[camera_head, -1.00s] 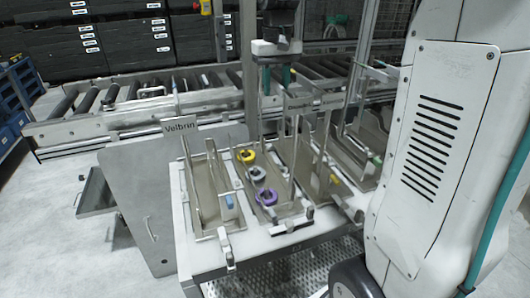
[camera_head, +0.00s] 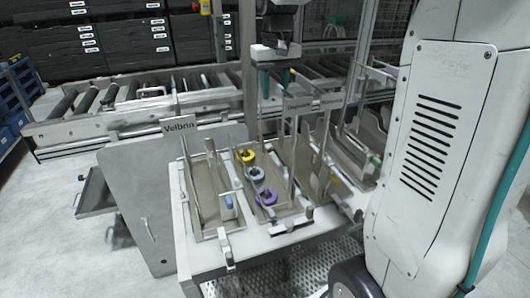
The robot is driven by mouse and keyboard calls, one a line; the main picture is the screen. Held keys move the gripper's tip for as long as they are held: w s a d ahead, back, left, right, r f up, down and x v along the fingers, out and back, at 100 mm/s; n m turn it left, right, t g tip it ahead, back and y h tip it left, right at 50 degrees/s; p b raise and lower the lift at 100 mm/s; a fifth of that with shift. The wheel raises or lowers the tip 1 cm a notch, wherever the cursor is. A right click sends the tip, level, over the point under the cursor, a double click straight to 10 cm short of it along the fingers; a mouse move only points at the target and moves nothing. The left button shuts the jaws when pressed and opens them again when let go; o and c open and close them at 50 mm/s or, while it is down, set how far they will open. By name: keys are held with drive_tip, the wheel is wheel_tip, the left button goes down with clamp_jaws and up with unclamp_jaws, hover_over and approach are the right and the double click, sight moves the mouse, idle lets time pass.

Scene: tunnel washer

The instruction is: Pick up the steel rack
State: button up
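My gripper (camera_head: 275,88) hangs at the top centre above the table, its two teal fingers pointing down and apart with nothing visible between them. Several steel trays with upright bars stand side by side on the table below; which one is the steel rack I cannot tell for certain. The middle tray (camera_head: 286,210) holds a yellow ring (camera_head: 247,155), a grey-green ring (camera_head: 256,173) and a purple ring (camera_head: 266,197). Another tray to its right is partly hidden by bars and a sign (camera_head: 298,101).
The white table (camera_head: 207,262) has clamps along its front edge. A roller conveyor (camera_head: 130,108) runs behind it, with dark crates (camera_head: 120,45) beyond. My white body panel fills the right side.

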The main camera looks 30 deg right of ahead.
clamp_jaws()
idle(1.4)
